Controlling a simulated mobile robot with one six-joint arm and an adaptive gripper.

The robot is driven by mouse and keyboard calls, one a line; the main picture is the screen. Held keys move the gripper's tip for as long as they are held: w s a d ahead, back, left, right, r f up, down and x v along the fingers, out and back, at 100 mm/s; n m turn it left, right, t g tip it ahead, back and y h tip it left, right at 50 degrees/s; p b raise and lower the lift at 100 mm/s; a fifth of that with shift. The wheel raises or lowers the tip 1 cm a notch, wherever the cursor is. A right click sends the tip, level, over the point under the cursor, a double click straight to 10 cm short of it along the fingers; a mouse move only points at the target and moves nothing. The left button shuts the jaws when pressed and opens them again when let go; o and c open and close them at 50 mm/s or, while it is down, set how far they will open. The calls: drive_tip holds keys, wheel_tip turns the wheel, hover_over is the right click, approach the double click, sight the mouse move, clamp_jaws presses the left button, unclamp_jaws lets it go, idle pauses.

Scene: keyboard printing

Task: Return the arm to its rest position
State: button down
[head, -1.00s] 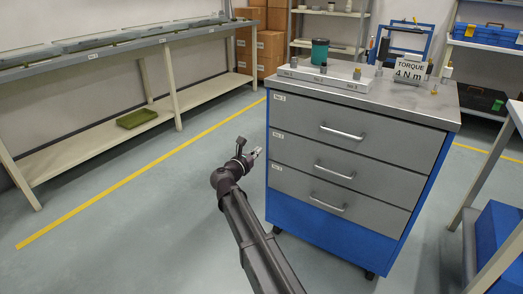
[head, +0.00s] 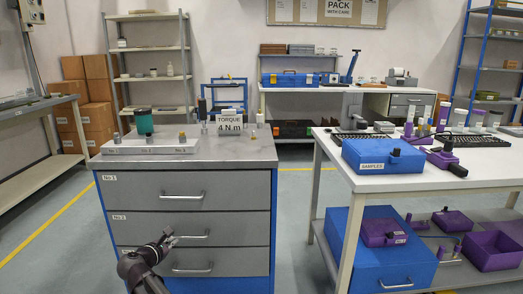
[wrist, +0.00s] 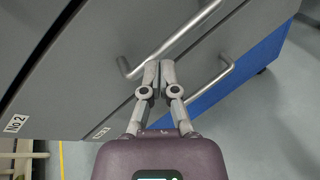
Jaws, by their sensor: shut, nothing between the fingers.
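My gripper (head: 168,238) is at the front of the grey drawer cabinet (head: 190,190), low, by the middle and bottom drawers. In the wrist view my gripper (wrist: 159,66) has its two fingers together with nothing between them. The fingertips appear close to a drawer handle (wrist: 170,42); I cannot tell whether they touch it. A second handle (wrist: 208,82) lies to the right of the fingers. All the drawers look shut. My arm reaches in from the bottom of the head view.
A white table (head: 385,185) with a blue case labelled SAMPLES (head: 384,155) stands to the right, with purple bins on its lower shelf (head: 460,270). A long bench (head: 40,160) is at left. Bare floor (head: 65,235) lies between bench and cabinet.

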drive_tip(key=s+d+f+m+g+p, duration=0.1)
drive_tip(key=d+f+m+g, duration=0.2)
drive_tip(key=d, duration=0.7)
drive_tip(key=d+f+m+g+h, duration=0.1)
drive_tip(key=d+m+g, duration=0.1)
drive_tip(key=d+m, duration=0.55)
drive_tip(key=s+d+f+m+g+p, duration=0.1)
drive_tip(key=d+f+m+g, duration=0.2)
drive_tip(key=d, duration=0.8)
drive_tip(key=s+d+f+m+g+y+p, duration=0.15)
drive_tip(key=s+d+m+g+y, duration=0.4)
drive_tip(key=s+d+m, duration=0.95)
drive_tip(key=d+r+n+p, duration=0.1)
drive_tip(key=d+r+p, duration=0.2)
drive_tip(key=r+p, duration=3.4)
drive_tip(key=shift+s+p, duration=0.3)
drive_tip(key=shift+p, duration=0.2)
drive_tip(key=shift+n, duration=0.25)
